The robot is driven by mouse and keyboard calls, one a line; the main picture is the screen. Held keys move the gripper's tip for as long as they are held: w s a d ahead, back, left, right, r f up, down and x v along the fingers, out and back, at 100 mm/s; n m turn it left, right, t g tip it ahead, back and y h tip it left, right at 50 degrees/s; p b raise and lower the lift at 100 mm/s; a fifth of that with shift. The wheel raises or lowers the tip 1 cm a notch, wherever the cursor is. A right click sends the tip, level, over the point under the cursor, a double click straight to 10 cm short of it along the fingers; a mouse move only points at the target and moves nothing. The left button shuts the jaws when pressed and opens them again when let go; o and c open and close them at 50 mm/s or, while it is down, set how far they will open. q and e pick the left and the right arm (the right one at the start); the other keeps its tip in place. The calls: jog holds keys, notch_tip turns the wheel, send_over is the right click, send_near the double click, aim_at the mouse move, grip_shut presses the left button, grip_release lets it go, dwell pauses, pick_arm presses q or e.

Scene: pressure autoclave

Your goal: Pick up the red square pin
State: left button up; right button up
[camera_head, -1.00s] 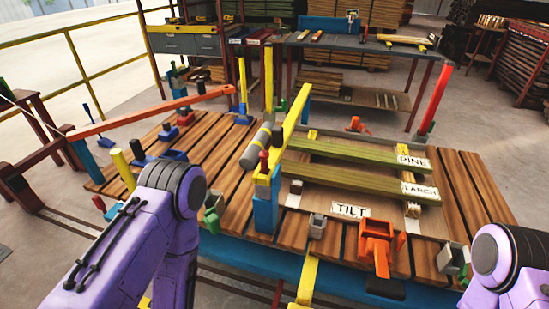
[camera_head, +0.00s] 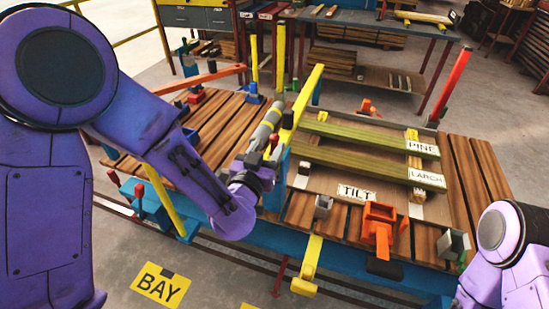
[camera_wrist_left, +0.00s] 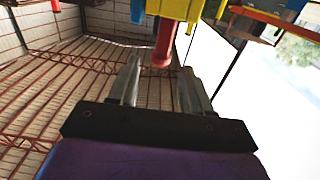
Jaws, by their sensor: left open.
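A red pin (camera_wrist_left: 164,42) shows in the left wrist view, standing out from a yellow block (camera_wrist_left: 180,8) towards the gap between my fingers. In the head view a small red piece (camera_head: 273,141), which looks like the same pin, is at the near end of a sloping yellow bar (camera_head: 302,105). My left gripper (camera_wrist_left: 160,68) is open, with one finger on each side of the pin's line. The pin's tip is near the fingertips; I cannot tell whether they touch. In the head view my left wrist (camera_head: 245,190) hides part of the bar's blue post. My right gripper is out of the picture.
Boards marked PINE (camera_head: 375,138) and LARCH (camera_head: 365,163) lie on the slatted bench, beside an orange clamp (camera_head: 379,226). A red post (camera_head: 455,84) stands at the right. Floor near the BAY sign (camera_head: 160,284) is clear.

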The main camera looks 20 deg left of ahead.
aim_at(273, 138)
pick_arm(q)
jog(key=w, duration=0.1)
jog(key=w+p, duration=0.1)
jog(key=w, duration=0.2)
jog(key=shift+w+d+r+p, duration=0.1)
jog(key=shift+w+r+p, duration=0.15)
jog(key=shift+p, duration=0.1)
jog(key=shift+w+f, duration=0.15)
jog(key=shift+w, duration=0.25)
jog(key=shift+s, duration=0.1)
grip_shut()
